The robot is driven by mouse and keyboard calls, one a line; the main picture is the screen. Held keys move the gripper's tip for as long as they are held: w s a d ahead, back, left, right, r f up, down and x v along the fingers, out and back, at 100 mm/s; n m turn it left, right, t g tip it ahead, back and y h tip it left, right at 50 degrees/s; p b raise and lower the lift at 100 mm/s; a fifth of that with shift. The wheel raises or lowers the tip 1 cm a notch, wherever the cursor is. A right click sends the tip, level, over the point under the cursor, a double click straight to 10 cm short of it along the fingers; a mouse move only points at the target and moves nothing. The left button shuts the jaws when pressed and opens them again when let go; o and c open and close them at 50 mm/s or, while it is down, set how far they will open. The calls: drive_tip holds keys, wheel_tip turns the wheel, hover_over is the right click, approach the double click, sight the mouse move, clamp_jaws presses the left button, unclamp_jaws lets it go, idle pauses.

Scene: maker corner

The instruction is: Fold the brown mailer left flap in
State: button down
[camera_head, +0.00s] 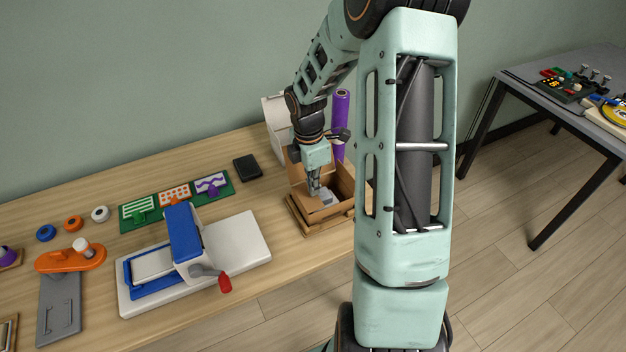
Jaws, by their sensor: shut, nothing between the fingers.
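The brown mailer (297,198) is an open cardboard box on the wooden bench, right of the middle of the head view. A brown flap (326,213) shows at its front, and a brown panel stands up at its back left. A small light grey item lies inside. My gripper (314,193) is shut and empty, pointing down at the box's left part. Whether it touches the cardboard I cannot tell.
A white box (277,125) and a purple roll (341,108) stand behind the mailer. A black block (246,167) lies to its left. A white and blue press (240,243) with a red-tipped crank stands at front left. A grey table (550,95) is at far right.

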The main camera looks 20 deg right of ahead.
drive_tip(key=shift+s+d+f, duration=0.1)
drive_tip(key=shift+d+f, duration=0.05)
drive_tip(key=shift+f, duration=0.5)
drive_tip(key=shift+r, duration=0.1)
